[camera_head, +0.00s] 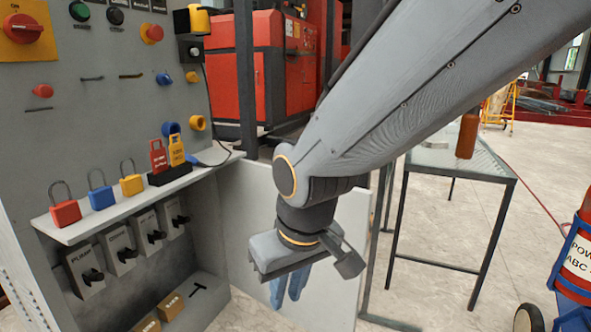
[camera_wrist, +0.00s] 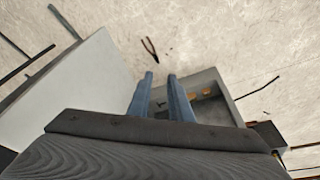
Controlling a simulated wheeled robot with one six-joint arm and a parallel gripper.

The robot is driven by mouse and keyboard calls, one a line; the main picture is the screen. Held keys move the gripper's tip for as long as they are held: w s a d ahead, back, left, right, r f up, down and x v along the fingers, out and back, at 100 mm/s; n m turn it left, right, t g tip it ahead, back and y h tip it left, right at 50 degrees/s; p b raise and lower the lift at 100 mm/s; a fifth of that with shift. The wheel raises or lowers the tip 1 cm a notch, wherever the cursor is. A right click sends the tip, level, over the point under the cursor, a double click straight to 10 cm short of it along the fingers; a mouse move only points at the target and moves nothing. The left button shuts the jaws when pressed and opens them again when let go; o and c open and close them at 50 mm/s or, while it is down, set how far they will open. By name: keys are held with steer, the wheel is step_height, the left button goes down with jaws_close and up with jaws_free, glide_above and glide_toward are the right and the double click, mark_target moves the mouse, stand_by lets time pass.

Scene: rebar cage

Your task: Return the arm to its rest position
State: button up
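My arm (camera_head: 400,100) reaches in from the upper right of the head view, bent at a dark joint. My gripper (camera_head: 285,295) hangs fingers-down in front of a pale panel (camera_head: 245,215), to the right of the grey cabinet's lower opening. In the wrist view, its two blue fingers (camera_wrist: 160,77) stand a little apart with a clear gap. Nothing is held between them. Much of the gripper's palm is hidden by its own housing in the head view.
A shelf (camera_head: 130,205) on the cabinet holds red (camera_head: 65,212), blue (camera_head: 101,197) and yellow (camera_head: 131,184) padlocks and tags in a black holder (camera_head: 170,175). A metal table (camera_head: 440,160) stands behind the arm with an orange bottle (camera_head: 467,136). Pliers (camera_wrist: 150,48) lie on the floor.

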steer(key=s+f+g+b, duration=0.2)
steer(key=s+f+g, duration=0.1)
steer(key=s, duration=0.7)
steer(key=d+r+m+p, duration=0.3)
steer(key=d+r+p, duration=0.7)
steer(key=p, duration=0.7)
steer(key=d+r+m+h+p, duration=0.1)
steer(key=d+r+m+p, duration=0.2)
steer(key=d+r+p, duration=0.7)
step_height(320, 180, up, 6)
steer(key=p, duration=0.6)
steer(key=shift+s+d+h+p, duration=0.3)
steer(key=shift+d+p, duration=0.05)
steer(key=shift+d, duration=0.05)
steer(key=shift+d, duration=0.1)
